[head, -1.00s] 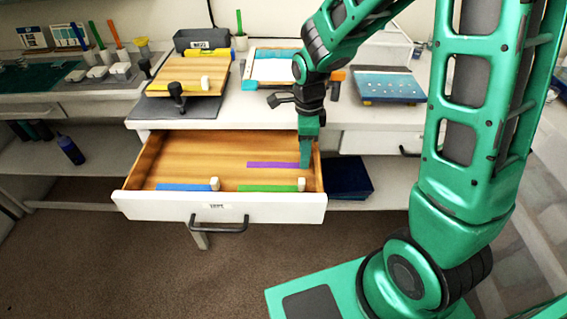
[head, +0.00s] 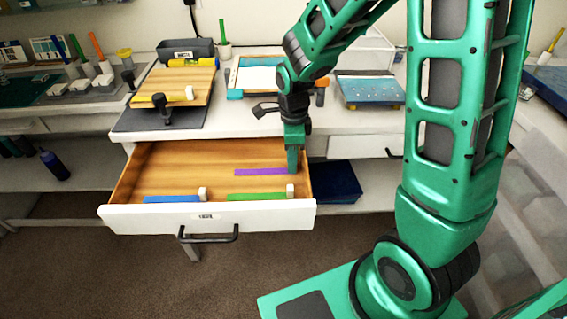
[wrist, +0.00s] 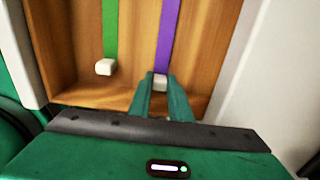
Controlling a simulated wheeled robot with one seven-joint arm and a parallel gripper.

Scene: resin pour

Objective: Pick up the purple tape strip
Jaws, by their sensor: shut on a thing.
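The purple tape strip (head: 262,172) lies along the wooden floor of the open drawer (head: 165,174). In the wrist view the purple tape strip (wrist: 168,35) runs away from my gripper (wrist: 160,82), with a white block at its near end. My gripper (head: 292,170) reaches down into the drawer at the strip's right end. Its two fingers are shut on the white end block of the strip. The strip appears to be at or close to the drawer floor; I cannot tell whether it is lifted.
A green strip (head: 255,196) and a blue strip (head: 170,199), each with a white end block, lie nearer the drawer front. The drawer's right wall is close to my gripper. The worktop behind holds a yellow-strip board (head: 175,85) and a blue tray (head: 368,88).

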